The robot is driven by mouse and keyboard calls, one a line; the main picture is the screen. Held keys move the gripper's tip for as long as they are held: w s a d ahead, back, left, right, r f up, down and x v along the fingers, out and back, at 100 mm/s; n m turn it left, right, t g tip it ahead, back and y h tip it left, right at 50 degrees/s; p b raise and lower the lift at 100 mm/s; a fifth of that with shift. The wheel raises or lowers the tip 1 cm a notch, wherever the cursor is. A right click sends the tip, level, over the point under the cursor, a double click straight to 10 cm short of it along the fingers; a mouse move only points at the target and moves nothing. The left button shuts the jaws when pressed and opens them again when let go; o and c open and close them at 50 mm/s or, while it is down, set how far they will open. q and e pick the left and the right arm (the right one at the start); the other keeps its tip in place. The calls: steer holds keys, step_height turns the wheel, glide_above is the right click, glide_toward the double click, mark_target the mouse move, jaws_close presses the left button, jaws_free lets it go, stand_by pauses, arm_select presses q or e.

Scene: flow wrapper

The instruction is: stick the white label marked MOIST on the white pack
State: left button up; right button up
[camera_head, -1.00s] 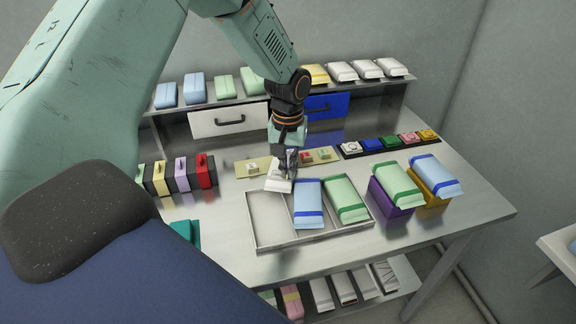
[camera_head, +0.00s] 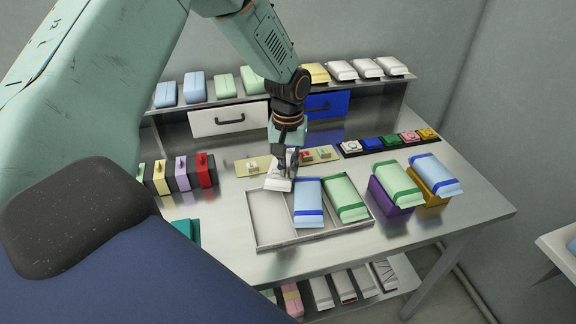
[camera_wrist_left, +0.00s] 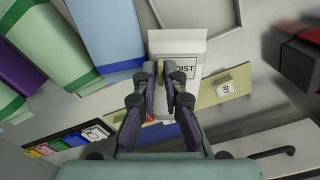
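The white pack (camera_head: 279,184) lies at the back left corner of the tray (camera_head: 262,242), under my left gripper (camera_head: 287,164). The wrist view shows the pack (camera_wrist_left: 178,46) with black lettering ending in OIST (camera_wrist_left: 184,69); the fingers cover its first letter. The fingertips of my left gripper (camera_wrist_left: 166,69) are close together in front of this lettering. I cannot tell whether they pinch anything or only touch the white surface. My right gripper is out of view.
The tray's left compartment is empty; a blue pack (camera_head: 308,200) and a green pack (camera_head: 345,197) fill the others. An olive plate (camera_head: 241,170) with small labels lies behind, one reading DRY (camera_wrist_left: 226,87). Colored blocks (camera_head: 182,175) stand left, raised packs (camera_head: 397,185) right.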

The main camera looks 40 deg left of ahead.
arm_select(q)
steer(key=o, duration=0.3)
steer(key=shift+o, duration=0.2)
